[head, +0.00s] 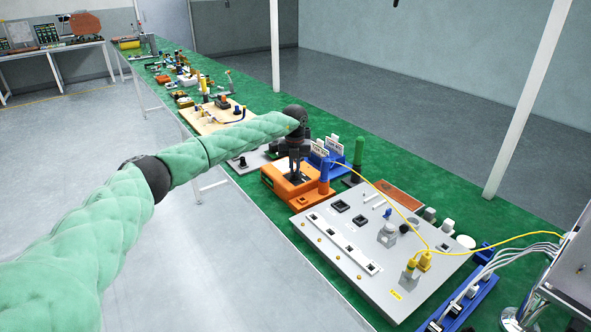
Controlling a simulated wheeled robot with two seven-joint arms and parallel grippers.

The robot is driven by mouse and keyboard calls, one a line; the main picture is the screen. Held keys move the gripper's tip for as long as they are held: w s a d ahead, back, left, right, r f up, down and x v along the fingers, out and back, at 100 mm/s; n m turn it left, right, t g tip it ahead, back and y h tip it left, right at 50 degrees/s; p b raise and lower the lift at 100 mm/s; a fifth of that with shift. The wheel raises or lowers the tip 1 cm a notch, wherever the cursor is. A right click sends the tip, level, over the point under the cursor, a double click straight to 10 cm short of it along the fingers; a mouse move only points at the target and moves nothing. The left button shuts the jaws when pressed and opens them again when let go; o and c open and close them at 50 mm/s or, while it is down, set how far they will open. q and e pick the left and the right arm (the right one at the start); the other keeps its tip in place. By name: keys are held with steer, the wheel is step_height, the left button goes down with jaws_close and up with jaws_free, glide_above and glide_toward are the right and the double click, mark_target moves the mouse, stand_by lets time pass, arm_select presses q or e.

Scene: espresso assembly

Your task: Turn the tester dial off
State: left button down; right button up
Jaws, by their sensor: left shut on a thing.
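An orange tester (274,184) stands on the green bench top, at the left end of the light grey board. My left gripper (294,174) reaches down from above onto the tester's top face. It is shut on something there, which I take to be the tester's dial. The fingers hide the dial, so its setting cannot be seen. My right gripper is not in view.
The grey board (335,274) carries sockets, yellow plugs and a yellow cable (385,196). A blue holder (337,160) stands behind the tester. A wooden board (205,122) with parts lies further left. White posts rise behind the bench.

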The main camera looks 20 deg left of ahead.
arm_select(q)
steer(key=shift+a+n, duration=0.1)
steer(key=shift+n, duration=0.9)
steer(key=c, duration=1.5)
jaws_free()
